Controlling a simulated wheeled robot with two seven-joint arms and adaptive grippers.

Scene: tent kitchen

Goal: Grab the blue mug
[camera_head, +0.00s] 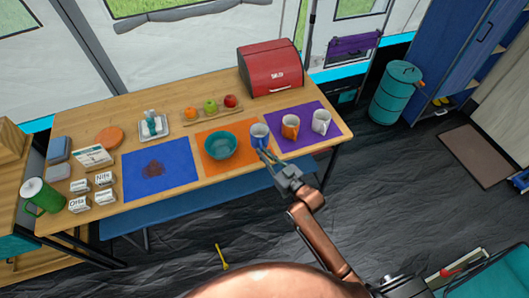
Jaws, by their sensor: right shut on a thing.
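The blue mug (259,134) stands on the wooden table, by the edge between the orange mat (238,158) and the purple mat (330,142). My right gripper (267,155) reaches in from the lower right and is shut on the near side of the blue mug. The mug looks upright and seems to be at table height. The fingertips are small and partly merge with the mug's near side. My left gripper is not in view.
An orange mug (290,126) and a white mug (321,121) stand close to the right. A teal bowl (220,146) is close on the left. A red bread box (270,69) and a fruit tray (205,116) stand behind. A blue bench (190,200) runs along the table's front.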

